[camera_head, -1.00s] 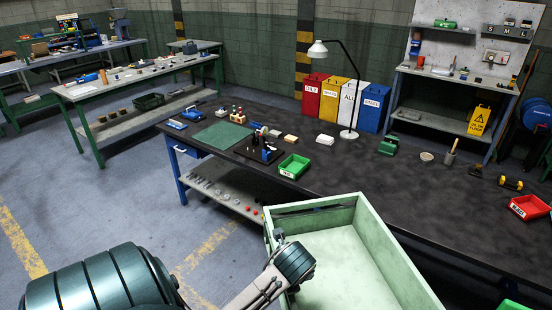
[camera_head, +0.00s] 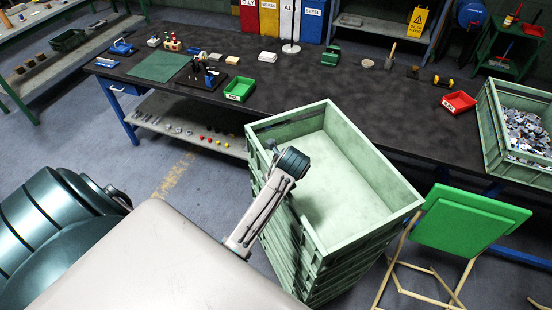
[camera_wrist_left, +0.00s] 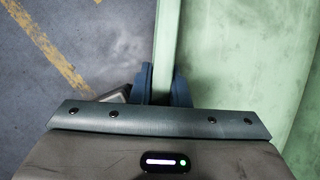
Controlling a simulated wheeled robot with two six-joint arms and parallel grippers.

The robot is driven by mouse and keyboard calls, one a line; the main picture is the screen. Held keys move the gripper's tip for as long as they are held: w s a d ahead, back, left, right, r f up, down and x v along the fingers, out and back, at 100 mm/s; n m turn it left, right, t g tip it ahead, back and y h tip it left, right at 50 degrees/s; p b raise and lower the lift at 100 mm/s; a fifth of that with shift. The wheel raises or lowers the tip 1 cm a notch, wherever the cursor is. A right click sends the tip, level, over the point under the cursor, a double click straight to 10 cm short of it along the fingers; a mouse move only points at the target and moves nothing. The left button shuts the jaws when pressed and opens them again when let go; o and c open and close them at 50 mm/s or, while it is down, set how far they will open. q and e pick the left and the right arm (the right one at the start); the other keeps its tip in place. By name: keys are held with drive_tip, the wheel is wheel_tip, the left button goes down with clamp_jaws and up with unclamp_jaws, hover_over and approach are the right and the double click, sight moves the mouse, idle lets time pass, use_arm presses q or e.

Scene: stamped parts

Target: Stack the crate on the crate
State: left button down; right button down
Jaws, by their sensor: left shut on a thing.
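A pale green empty crate (camera_head: 385,165) is at the centre of the head view, on top of or just above a stack of similar crates (camera_head: 335,285). I cannot tell whether a gap lies between them. My left gripper (camera_head: 272,147) is at the top crate's left wall, partly hidden by my wrist. In the left wrist view, the fingers of my left gripper (camera_wrist_left: 165,88) are shut on the rim of the crate (camera_wrist_left: 230,60), one on each side of the wall. My right gripper is not in view.
A dark workbench (camera_head: 330,75) runs behind the crates. Another green crate (camera_head: 490,120) full of metal parts stands at the right. A green folding seat (camera_head: 470,220) stands close to the stack's right side. A green bin (camera_head: 240,90) and a red bin (camera_head: 458,102) sit on the bench.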

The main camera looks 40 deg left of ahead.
use_arm(q)
drive_tip(key=shift+w+f+p, duration=0.1)
drive_tip(key=shift+f+p, duration=0.4)
drive_tip(key=shift+f, duration=0.65)
drive_tip(key=c, duration=1.7)
unclamp_jaws()
drive_tip(key=shift+f, duration=0.2)
drive_tip(key=shift+c, duration=0.2)
drive_tip(key=o, duration=0.3)
drive_tip(key=shift+s, duration=0.2)
drive_tip(key=shift+o, duration=0.2)
drive_tip(key=shift+r, duration=0.1)
drive_tip(key=shift+r, duration=0.1)
drive_tip(key=b+v, duration=0.3)
drive_tip(key=v, duration=0.8)
drive_tip(key=shift+d, duration=0.15)
drive_tip(key=shift+s+r, duration=0.1)
drive_tip(key=shift+r, duration=0.25)
